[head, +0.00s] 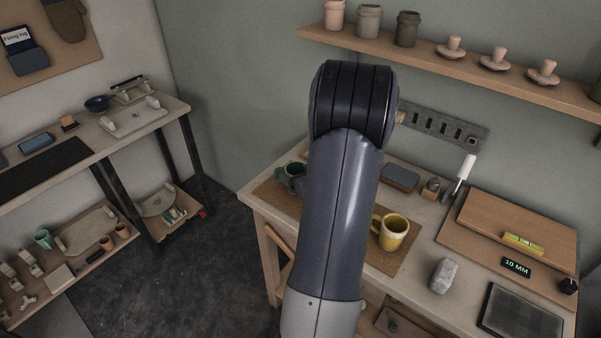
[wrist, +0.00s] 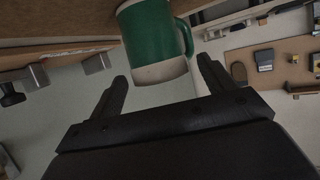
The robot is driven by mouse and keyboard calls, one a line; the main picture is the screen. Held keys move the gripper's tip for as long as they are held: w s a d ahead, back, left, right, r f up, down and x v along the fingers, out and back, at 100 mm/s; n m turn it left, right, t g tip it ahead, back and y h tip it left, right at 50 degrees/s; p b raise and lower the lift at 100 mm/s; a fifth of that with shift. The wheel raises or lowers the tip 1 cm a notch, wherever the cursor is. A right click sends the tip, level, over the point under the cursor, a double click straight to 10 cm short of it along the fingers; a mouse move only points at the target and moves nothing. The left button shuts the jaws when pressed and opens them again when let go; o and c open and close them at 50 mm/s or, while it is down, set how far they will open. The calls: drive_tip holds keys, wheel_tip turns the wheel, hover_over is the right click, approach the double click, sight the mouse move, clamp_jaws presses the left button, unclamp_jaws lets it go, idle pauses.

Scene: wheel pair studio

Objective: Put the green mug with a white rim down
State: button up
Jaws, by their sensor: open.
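The green mug with a white rim (wrist: 152,38) is just beyond my fingertips in the wrist view, which looks upside down. Its white rim faces away from the work surface and its handle is on the right. The mug appears upright, with its base against the surface. My gripper (wrist: 162,70) is open, with a finger toward each side of the mug and visible gaps. In the head view the green mug (head: 294,168) is at the left end of the cork mat (head: 275,198), partly hidden by dark parts of my gripper.
A yellow mug (head: 395,230) stands on the mat right of my arm. A wall shelf (head: 450,58) with pots runs above the bench.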

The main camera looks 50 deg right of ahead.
drive_tip(key=shift+r, duration=0.25)
drive_tip(key=v, duration=1.2)
drive_tip(key=shift+p, duration=0.4)
drive_tip(key=shift+f, duration=0.1)
drive_tip(key=x, duration=1.2)
drive_tip(key=shift+b, duration=0.3)
drive_tip(key=shift+w+r, duration=0.15)
drive_tip(key=shift+r, duration=0.15)
drive_tip(key=shift+r+p, duration=0.3)
drive_tip(key=shift+r, duration=1.15)
drive_tip(key=shift+f, duration=0.15)
